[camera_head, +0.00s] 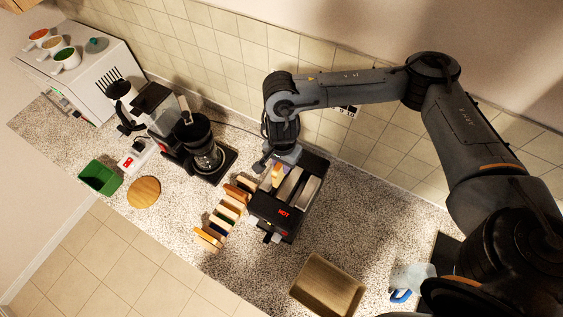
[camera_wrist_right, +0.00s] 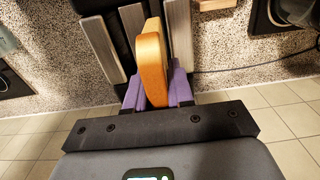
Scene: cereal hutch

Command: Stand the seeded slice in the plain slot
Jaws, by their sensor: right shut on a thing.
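My right gripper (camera_head: 275,166) points down over the left part of the black toaster (camera_head: 268,212), which bears the red word HOT. Its purple fingers (camera_wrist_right: 155,92) are shut on a tan bread slice (camera_wrist_right: 152,60), also visible in the head view (camera_head: 277,175). I cannot make out seeds on the slice. It stands on edge among the toaster's pale metal slot plates (camera_wrist_right: 103,50); how deep its far end sits is hidden. Two pale metal strips (camera_head: 289,186) show on the toaster top right of the slice. My left gripper is not in view.
A row of several upright slices (camera_head: 226,215) stands left of the toaster. A coffee maker (camera_head: 203,155), round wooden board (camera_head: 144,192) and green bin (camera_head: 100,177) lie farther left. A brown tray (camera_head: 327,285) and clear jug (camera_head: 412,278) are at lower right.

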